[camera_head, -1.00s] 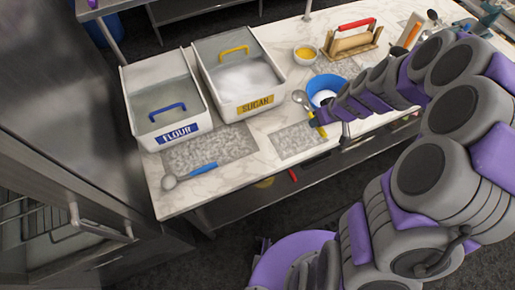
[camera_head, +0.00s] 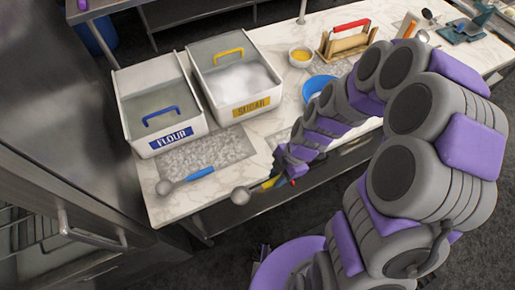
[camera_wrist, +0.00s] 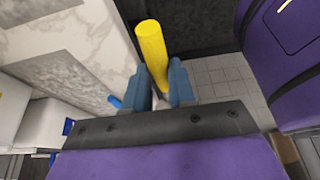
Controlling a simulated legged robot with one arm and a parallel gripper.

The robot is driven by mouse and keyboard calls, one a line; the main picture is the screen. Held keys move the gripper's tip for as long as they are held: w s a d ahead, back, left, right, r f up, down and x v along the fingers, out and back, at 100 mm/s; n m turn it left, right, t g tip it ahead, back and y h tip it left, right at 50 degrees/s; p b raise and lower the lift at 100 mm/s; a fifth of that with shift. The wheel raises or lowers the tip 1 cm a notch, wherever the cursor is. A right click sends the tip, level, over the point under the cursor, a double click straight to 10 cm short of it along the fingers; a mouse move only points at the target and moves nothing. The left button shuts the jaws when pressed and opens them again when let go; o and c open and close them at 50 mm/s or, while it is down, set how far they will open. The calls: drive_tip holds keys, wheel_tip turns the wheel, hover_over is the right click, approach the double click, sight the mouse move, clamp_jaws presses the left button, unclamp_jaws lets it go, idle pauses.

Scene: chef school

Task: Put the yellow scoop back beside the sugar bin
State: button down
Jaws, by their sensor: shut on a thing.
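The yellow scoop (camera_head: 241,195) is in my gripper (camera_head: 279,172), its metal bowl pointing left past the front edge of the counter in the head view. In the wrist view the scoop's yellow handle (camera_wrist: 153,57) stands between the two blue-grey fingers of my gripper (camera_wrist: 159,86), which are shut on it. The sugar bin (camera_head: 236,77) is a white bin with a yellow label and yellow handle, standing on the counter behind and left of my gripper. A grey speckled mat lies partly hidden behind my arm, in front of the sugar bin.
The flour bin (camera_head: 157,104) stands left of the sugar bin. A blue-handled scoop (camera_head: 186,181) lies on the speckled mat (camera_head: 216,151) before it. A blue bowl (camera_head: 318,87) and a yellow-filled bowl (camera_head: 301,56) stand to the right. Bare marble counter (camera_head: 175,209) shows at the front left.

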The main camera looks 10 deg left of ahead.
hover_over(261, 149)
drive_tip(key=d, duration=0.1)
drive_tip(key=shift+w+d+f+b, duration=0.15)
drive_tip(key=shift+w+f+b, duration=0.25)
drive_tip(key=shift+f, duration=0.35)
wheel_tip(261, 149, down, 4)
drive_tip(key=shift+w+r, duration=0.1)
drive_tip(key=shift+r, duration=0.2)
drive_tip(key=shift+b, duration=0.3)
drive_tip(key=c, duration=0.9)
unclamp_jaws()
drive_tip(key=shift+c, duration=0.2)
drive_tip(key=p+v, duration=0.1)
drive_tip(key=v, duration=1.1)
